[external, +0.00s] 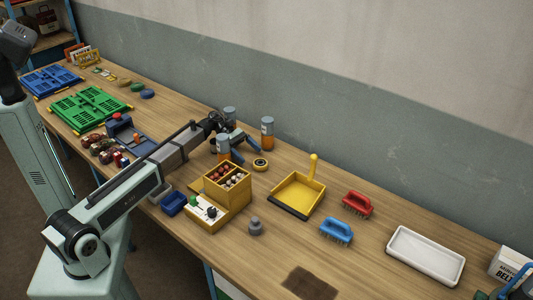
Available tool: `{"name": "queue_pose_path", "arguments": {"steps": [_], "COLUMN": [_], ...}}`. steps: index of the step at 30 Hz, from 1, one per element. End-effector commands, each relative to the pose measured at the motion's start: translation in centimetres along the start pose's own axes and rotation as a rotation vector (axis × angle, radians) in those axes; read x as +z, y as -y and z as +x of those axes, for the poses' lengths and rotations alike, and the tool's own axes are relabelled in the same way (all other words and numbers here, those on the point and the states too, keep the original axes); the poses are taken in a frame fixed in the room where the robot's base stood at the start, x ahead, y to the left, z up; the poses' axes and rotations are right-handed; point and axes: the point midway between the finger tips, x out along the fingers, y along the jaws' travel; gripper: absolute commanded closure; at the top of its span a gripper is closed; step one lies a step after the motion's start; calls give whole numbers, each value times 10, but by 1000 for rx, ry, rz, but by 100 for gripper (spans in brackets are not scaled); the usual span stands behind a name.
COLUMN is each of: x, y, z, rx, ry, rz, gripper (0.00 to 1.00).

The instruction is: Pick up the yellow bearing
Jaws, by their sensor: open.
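The yellow bearing (260,164) is a small ring with a dark centre, lying on the wooden table (330,180) left of the yellow dustpan. My gripper (246,151) is above the table, just up and left of the bearing in the picture. Its blue fingers are spread open. I see nothing between them, and they look apart from the bearing. Part of the gripper is hidden behind an orange-and-grey cylinder.
Orange-and-grey cylinders (267,133) (223,147) stand close around the gripper. A yellow box (233,202) with compartments is in front, and a yellow dustpan (297,193) lies right of the bearing. Brushes (336,231) and a white tray (425,256) are farther right.

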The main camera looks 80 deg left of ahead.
Motion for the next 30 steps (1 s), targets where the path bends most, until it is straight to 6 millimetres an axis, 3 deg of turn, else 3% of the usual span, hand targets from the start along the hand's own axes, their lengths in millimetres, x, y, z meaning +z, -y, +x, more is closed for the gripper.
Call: {"name": "queue_pose_path", "arguments": {"steps": [5,15,23,30], "x": [1,2,2,2], "y": [1,2,2,2], "z": [10,51,56,56], "rx": [0,0,2,2], "ry": [0,0,0,0], "rz": [0,0,0,0], "gripper": [5,5,5,25]}}
